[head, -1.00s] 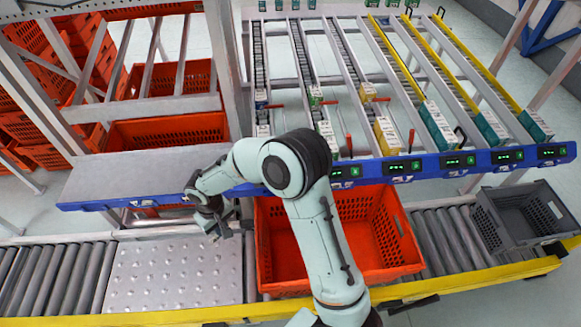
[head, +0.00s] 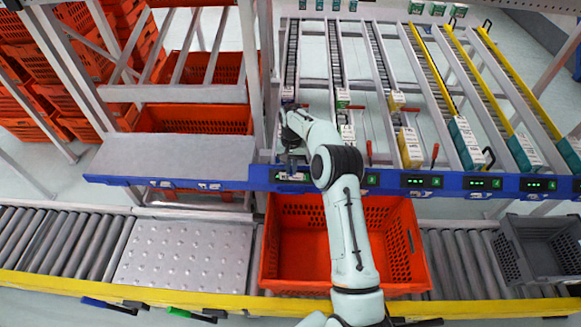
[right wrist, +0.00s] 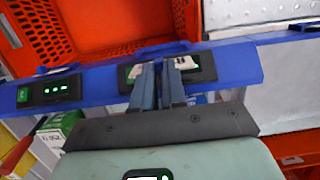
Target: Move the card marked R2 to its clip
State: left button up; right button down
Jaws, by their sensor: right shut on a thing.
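My right gripper (head: 292,169) is at the blue front rail (head: 390,180), left of the row of lit displays. In the right wrist view its fingers (right wrist: 167,66) are close together, shut on a small white card (right wrist: 190,63) with dark print. The card shows on both sides of the fingers, in front of a dark display unit with a green light. I cannot read R2 on it, nor tell whether it touches the rail or a clip. Small pale labels (head: 208,186) sit on the rail's left stretch. My left gripper is not in view.
An orange tote (head: 285,284) stands on the roller conveyor below the rail, with a grey crate (head: 548,245) to its right. Boxes, such as a yellow-and-white one (head: 410,147), stand in the lanes behind the rail. A bare metal shelf (head: 175,160) lies left.

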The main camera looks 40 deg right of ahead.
jog(key=shift+f, duration=2.45)
jog(key=shift+f, duration=1.2)
